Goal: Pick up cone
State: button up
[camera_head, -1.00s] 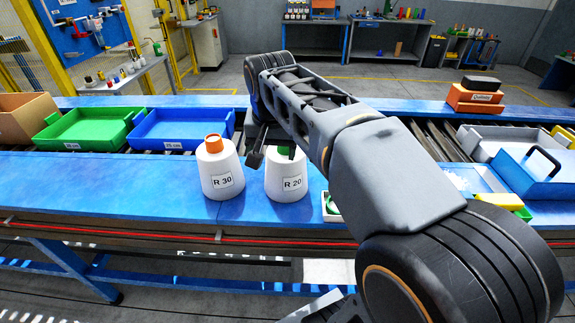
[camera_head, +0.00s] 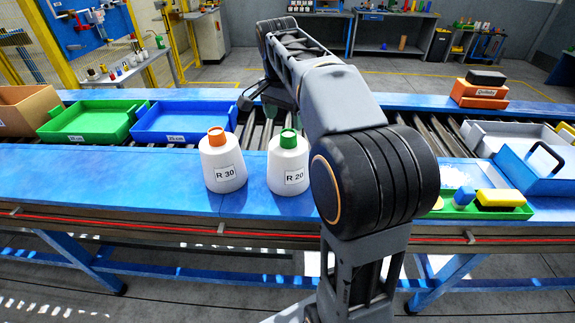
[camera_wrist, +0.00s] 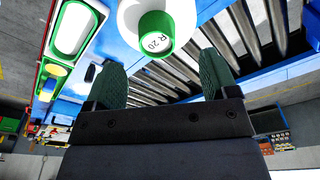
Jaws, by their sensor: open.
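Two white yarn cones stand upright side by side on the blue table. The left cone (camera_head: 222,165), labelled R 30, has an orange top. The right cone (camera_head: 289,165), labelled R 20, has a green top. In the wrist view the R 20 cone (camera_wrist: 128,20) shows at the top, its green end facing the camera, beyond my fingertips. My gripper (camera_wrist: 160,78) is open and empty, its two green fingers apart. In the head view my gripper (camera_head: 258,105) is over the rollers behind the R 20 cone, partly hidden by my arm.
A green tray (camera_head: 90,138) and a blue tray (camera_head: 180,137) sit on the conveyor at left. At right are a green tray with a yellow block (camera_head: 498,198), a blue carrier (camera_head: 535,175) and stacked orange boxes (camera_head: 480,93). The table front between the cones and the right tray is partly covered by my arm.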

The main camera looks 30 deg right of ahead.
aim_at(288, 133)
jog(key=shift+d+f, duration=0.25)
jog(key=shift+f, duration=1.25)
jog(key=shift+d+f, duration=0.2)
jog(key=shift+f, duration=1.3)
grip_shut()
